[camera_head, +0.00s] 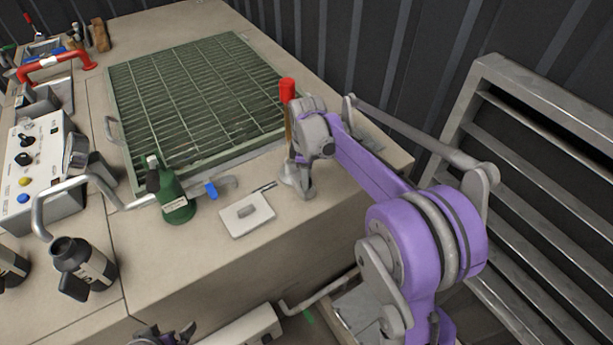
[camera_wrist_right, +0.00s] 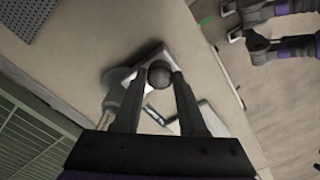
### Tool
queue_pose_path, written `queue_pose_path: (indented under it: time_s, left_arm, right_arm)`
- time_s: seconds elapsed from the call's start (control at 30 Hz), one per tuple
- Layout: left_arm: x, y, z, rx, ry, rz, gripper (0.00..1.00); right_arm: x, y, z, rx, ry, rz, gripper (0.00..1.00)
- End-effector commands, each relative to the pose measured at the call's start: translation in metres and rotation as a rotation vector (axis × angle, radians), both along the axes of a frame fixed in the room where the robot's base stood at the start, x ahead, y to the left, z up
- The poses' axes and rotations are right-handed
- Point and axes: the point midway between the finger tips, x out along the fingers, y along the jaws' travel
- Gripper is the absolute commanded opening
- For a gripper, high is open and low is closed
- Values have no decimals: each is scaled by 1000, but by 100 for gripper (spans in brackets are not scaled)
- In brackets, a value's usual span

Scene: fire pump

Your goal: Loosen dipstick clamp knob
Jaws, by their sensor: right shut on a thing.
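A dark round knob (camera_wrist_right: 159,75) sits between the two fingertips of my right gripper (camera_wrist_right: 154,80) in the right wrist view. The gripper is shut on it. A pale metal piece lies around and behind the knob. In the head view my right gripper (camera_head: 303,190) points down at the bench's near right edge and hides the knob. An upright rod with a red top (camera_head: 287,92) stands just behind it. My left gripper (camera_head: 166,336) is cut off at the bottom of the head view. In the right wrist view its fingers (camera_wrist_right: 232,22) are apart and empty.
A white plate (camera_head: 239,222) and a green bottle (camera_head: 178,205) stand left of my right gripper. A green grating (camera_head: 200,85) lies behind. A control box (camera_head: 42,180) and a black bottle (camera_head: 82,262) are at left. Metal louvres (camera_head: 540,150) stand at right.

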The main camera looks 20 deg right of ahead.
Motion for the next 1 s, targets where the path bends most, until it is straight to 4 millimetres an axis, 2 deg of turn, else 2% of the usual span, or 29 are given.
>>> queue_pose_path:
  time_s: [0.6,1.0]
  left_arm:
    - [0,0,1,0,0,0,100]
    - [0,0,1,0,0,0,100]
  right_arm:
    - [1,0,1,-1,-2,552,0]
    - [1,0,1,-1,-2,748,0]
